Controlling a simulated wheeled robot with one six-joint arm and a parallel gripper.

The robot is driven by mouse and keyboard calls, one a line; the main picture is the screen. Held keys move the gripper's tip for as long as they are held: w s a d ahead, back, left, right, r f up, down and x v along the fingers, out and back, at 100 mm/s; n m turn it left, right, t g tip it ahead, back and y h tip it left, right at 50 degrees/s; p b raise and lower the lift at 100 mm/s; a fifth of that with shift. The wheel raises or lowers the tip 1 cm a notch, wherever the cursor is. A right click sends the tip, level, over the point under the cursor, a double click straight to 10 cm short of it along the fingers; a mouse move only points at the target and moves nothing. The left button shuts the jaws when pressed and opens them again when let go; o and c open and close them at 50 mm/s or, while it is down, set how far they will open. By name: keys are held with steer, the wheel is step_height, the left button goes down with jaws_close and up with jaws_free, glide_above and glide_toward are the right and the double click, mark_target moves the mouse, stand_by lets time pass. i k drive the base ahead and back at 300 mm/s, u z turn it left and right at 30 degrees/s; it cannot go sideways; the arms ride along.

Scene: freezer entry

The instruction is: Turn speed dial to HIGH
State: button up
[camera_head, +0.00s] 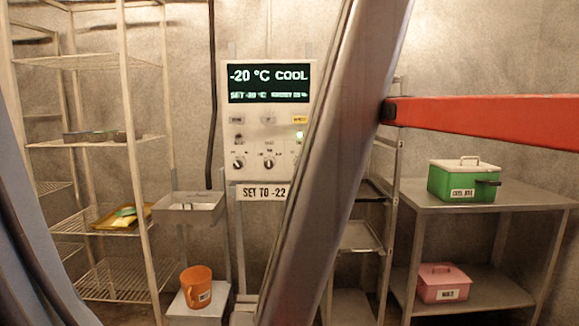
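A white control panel (254,140) stands upright in the middle of the view. Its dark screen (268,83) reads "-20 °C COOL" with a smaller set line below. Two black dials, a left one (239,163) and a middle one (268,162), show low on the panel. Their small labels are too blurred to tell which is the speed dial. A sign (262,192) below reads "SET TO -22". A slanted grey beam covers the panel's lower right. My gripper is not in view.
A red bar (480,120) crosses the right side. A metal table (530,197) at right holds a green box (463,181); a pink box (442,284) sits below.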

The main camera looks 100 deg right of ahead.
mark_target(269, 164)
steer(key=k, duration=0.35)
steer(key=z, duration=0.55)
steer(key=i, duration=1.25)
steer(key=z, duration=5)
steer(key=i, duration=0.95)
steer(key=u, duration=0.25)
